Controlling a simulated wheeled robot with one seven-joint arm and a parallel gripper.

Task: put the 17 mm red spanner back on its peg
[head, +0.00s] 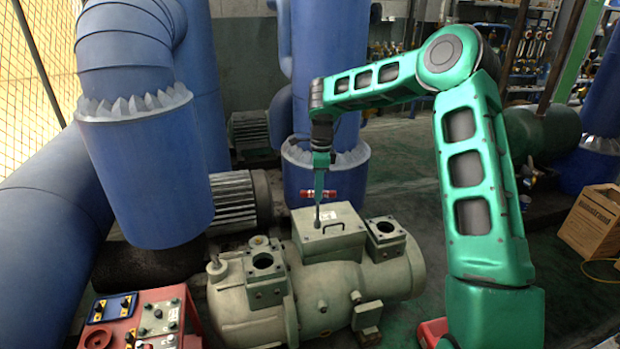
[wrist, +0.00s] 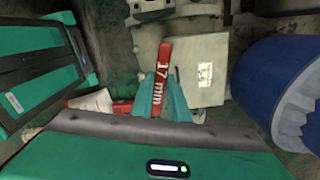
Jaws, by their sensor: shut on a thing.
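My gripper (head: 319,190) hangs over the grey-green compressor (head: 345,285) in the head view. It is shut on the red 17 mm spanner (wrist: 160,78), whose "17 mm" marking shows in the wrist view between the green fingers (wrist: 163,103). In the head view the red spanner (head: 330,194) is small at the fingers, above the compressor's box-shaped cover (head: 328,232). The fingers hide part of the spanner. I cannot make out its peg in either view.
A red control panel (head: 140,318) stands at the lower left. Large blue pipes (head: 150,185) rise on the left and behind the gripper. Some green floor (head: 405,200) is open behind the compressor.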

